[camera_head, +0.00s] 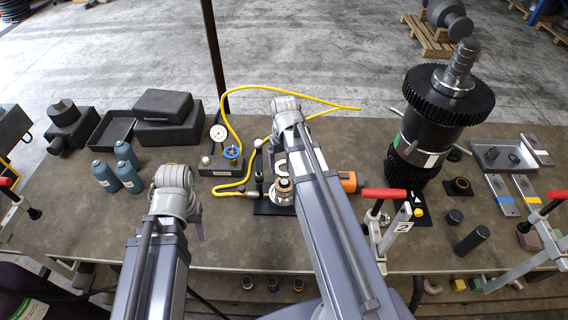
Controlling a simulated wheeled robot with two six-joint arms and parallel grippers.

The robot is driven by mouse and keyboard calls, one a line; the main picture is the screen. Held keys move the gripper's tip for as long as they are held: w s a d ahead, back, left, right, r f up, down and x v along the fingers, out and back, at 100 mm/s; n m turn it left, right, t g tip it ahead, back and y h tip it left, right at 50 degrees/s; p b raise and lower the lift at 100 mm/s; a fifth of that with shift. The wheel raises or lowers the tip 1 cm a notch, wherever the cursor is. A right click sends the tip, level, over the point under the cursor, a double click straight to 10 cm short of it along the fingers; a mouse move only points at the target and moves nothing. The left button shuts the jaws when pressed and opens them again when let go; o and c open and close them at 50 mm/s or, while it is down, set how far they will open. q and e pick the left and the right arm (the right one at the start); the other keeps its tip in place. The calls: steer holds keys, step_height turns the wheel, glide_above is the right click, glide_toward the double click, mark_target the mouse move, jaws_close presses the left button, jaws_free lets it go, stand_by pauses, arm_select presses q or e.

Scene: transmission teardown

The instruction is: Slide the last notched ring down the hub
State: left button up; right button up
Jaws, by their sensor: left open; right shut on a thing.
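The hub (284,190) is a small metal, stepped part standing on a black base plate (262,207) near the middle of the table. A pale, ring-like piece (281,170) shows just above it in the picture, close to the hub's top; it looks like the notched ring. My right gripper (276,145) reaches in over this spot and is shut on the ring; its fingertips are mostly hidden by my wrist. I cannot tell whether the ring is around the hub. My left gripper (197,222) is open over the table to the left, apart from the hub and largely hidden.
A gauge (218,132) with a blue valve and yellow hose stands behind left. Blue bottles (128,174) and dark cases (170,119) are further left. A large black geared shaft (425,128), a red-handled clamp (384,193) and a grey tray (497,156) are right.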

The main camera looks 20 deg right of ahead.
mark_target(284, 181)
steer(key=shift+s, duration=0.1)
steer(key=shift+f+b, duration=3.3)
steer(key=shift+b, duration=0.05)
steer(key=o, duration=1.5)
steer(key=shift+r, duration=0.1)
step_height(284, 181, up, 8)
steer(key=p, duration=0.8)
